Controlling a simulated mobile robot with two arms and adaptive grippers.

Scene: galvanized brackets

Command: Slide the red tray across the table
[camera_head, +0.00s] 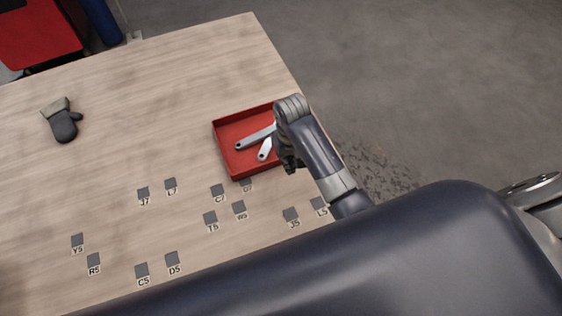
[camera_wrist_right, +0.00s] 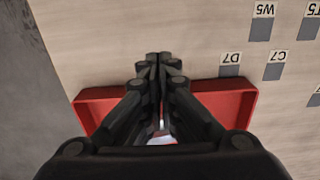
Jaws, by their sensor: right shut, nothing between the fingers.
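The red tray (camera_head: 227,146) lies on the wooden table near its right edge in the head view, with two grey metal pieces (camera_head: 255,138) inside it. My right gripper (camera_head: 289,165) is at the tray's right side and hides part of it. In the right wrist view the gripper (camera_wrist_right: 159,58) is shut and empty. Its fingers reach over the tray (camera_wrist_right: 248,105), with the tips past the rim on that side. I cannot tell whether the fingers touch the tray. My left gripper does not show.
Several dark square markers with labels (camera_head: 210,217) lie on the table (camera_head: 150,90) in front of the tray. The table between glove and tray is clear. Grey floor (camera_head: 430,90) lies beyond the right edge.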

